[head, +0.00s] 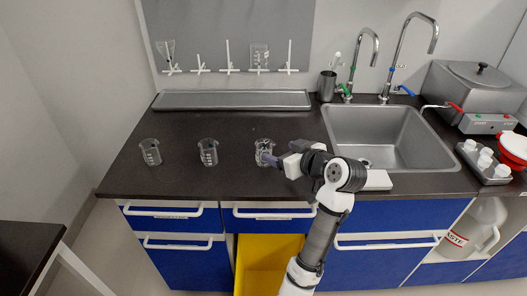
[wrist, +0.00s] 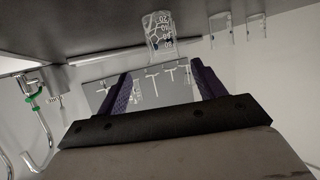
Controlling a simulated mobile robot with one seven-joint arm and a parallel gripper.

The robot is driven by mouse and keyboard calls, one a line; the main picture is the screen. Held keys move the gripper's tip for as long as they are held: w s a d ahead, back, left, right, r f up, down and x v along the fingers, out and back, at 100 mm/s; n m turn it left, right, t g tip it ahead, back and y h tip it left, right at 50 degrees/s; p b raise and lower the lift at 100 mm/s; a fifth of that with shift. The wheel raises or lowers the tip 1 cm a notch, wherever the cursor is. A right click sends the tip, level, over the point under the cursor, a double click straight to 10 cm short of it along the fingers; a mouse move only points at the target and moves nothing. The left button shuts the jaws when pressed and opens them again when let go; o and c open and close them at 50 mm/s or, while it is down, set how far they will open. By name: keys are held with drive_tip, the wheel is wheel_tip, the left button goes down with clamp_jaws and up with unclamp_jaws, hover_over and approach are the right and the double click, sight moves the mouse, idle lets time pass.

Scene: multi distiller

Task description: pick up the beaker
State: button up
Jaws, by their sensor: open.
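Three clear glass beakers stand upright in a row on the dark counter. The right beaker (head: 263,148) is right by my gripper (head: 271,158); the middle beaker (head: 208,152) and left beaker (head: 150,152) stand apart from it. In the wrist view, which is upside down, my gripper (wrist: 162,75) is open, its two purple-grey fingers spread. The nearest beaker (wrist: 158,36) shows its printed scale and lies ahead of the gap, just past the fingertips. Two more beakers (wrist: 221,28) appear to the right. I cannot tell whether a finger touches the nearest beaker.
A steel sink (head: 392,140) with tall taps is right of my gripper. A drying rack (head: 230,68) with glassware hangs behind, above a metal tray (head: 232,99). A steel bath (head: 470,90) stands at far right. A yellow drawer (head: 266,262) is below. Counter between the beakers is clear.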

sight(270, 150)
drive_tip(key=x, duration=0.3)
drive_tip(key=shift+w+a, duration=0.15)
drive_tip(key=p+x, duration=0.1)
drive_tip(key=x, duration=0.1)
drive_tip(key=p+x, duration=0.1)
drive_tip(key=x, duration=0.2)
drive_tip(key=shift+s+a+f, duration=0.15)
drive_tip(key=shift+s+a, duration=0.05)
drive_tip(key=shift+s, duration=0.05)
drive_tip(key=shift+w+a+f, duration=0.15)
drive_tip(key=shift+w+f, duration=0.05)
drive_tip(key=shift+w, duration=0.05)
drive_tip(key=shift+c, duration=0.4)
drive_tip(key=c, duration=1)
